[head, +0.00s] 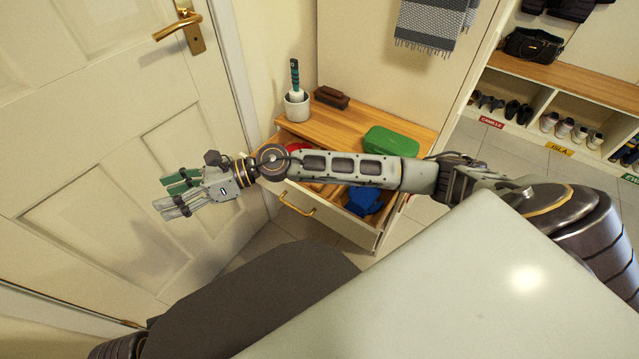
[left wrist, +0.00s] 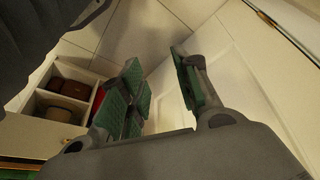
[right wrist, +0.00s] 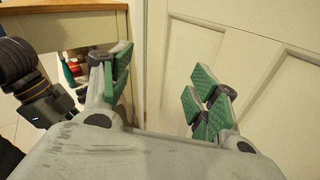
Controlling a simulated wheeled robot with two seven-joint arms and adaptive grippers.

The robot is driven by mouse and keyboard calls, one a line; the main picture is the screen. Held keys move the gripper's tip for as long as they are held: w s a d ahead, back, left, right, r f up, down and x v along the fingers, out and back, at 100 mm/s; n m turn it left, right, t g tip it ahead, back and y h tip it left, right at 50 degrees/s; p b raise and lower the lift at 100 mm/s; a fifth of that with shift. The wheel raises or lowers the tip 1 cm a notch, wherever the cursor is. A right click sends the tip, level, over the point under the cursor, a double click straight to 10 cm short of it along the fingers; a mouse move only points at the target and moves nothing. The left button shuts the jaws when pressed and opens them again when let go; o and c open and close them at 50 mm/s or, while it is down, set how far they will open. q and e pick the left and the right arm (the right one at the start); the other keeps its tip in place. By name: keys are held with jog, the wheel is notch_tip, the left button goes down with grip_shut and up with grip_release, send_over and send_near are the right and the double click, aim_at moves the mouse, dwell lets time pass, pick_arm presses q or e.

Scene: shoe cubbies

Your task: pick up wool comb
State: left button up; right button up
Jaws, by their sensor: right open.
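I cannot tell for sure which thing is the wool comb. A dark brown brush-like block (head: 331,97) lies on the wooden cabinet top. A teal-handled tool (head: 295,78) stands in a white cup (head: 297,107). My right gripper (head: 172,192) is open and empty in front of the door, left of the open drawer (head: 325,222); it also shows in the right wrist view (right wrist: 160,92). My left gripper (left wrist: 162,88) is open and empty in its own wrist view and does not show in the head view. My right arm hides part of the drawer.
A green case (head: 391,141) sits on the cabinet top. The drawer holds a blue item (head: 363,200) and a red item (head: 293,147). In the left wrist view, brown items (left wrist: 68,88) lie in compartments. The door (head: 100,150) stands close on the left.

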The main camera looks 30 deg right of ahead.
jog(key=w+d+f+n+g+h, duration=0.25)
jog(key=d+f+n+h, duration=0.55)
jog(key=d+f, duration=0.55)
pick_arm(q)
jog(key=shift+s+d+f+h, duration=0.15)
jog(key=shift+d+f, duration=0.25)
jog(key=shift+d, duration=0.15)
jog(key=shift+s+d+f+h, duration=0.15)
jog(key=shift+d+f, duration=0.2)
jog(key=shift+d, duration=0.2)
pick_arm(e)
jog(key=w+d+n+g+h, duration=0.1)
jog(key=d+h, duration=0.7)
jog(key=d, duration=1.8)
jog(key=shift+w+n+g, duration=0.3)
jog(key=shift+w+g, duration=0.05)
jog(key=shift+w, duration=0.5)
jog(key=shift+f, duration=0.15)
